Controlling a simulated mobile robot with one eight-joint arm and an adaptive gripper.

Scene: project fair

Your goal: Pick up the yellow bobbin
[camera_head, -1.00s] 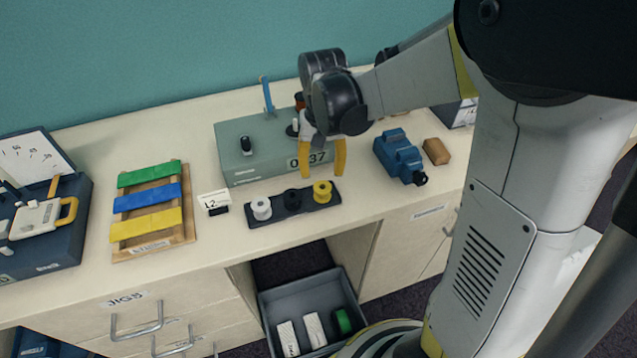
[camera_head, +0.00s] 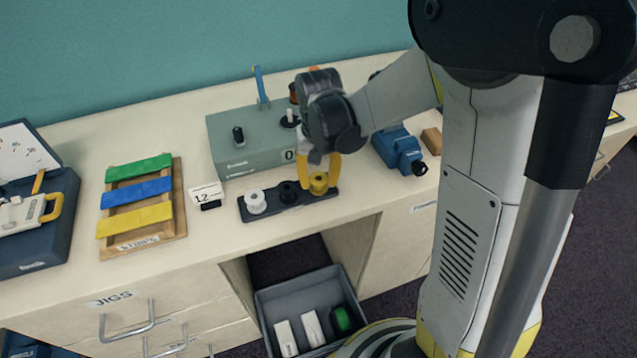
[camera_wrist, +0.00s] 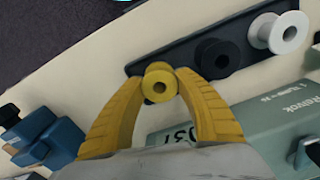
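The yellow bobbin (camera_head: 319,183) stands at the right end of a dark tray (camera_head: 271,206), in line with a black bobbin (camera_head: 289,192) and a white bobbin (camera_head: 256,201). My gripper (camera_head: 320,180) is down at the yellow bobbin, with one yellow finger on each side. In the wrist view, the yellow bobbin (camera_wrist: 160,84) sits between the fingertips (camera_wrist: 161,76), which appear to touch it on both sides. I see no clear gap between the bobbin and the tray.
A green-grey control box (camera_head: 240,145) with knobs stands just behind the tray. A blue vise-like tool (camera_head: 399,150) and a brown block (camera_head: 431,139) are to the right. A board with coloured strips (camera_head: 139,198) lies to the left. A grey bin (camera_head: 305,290) is below.

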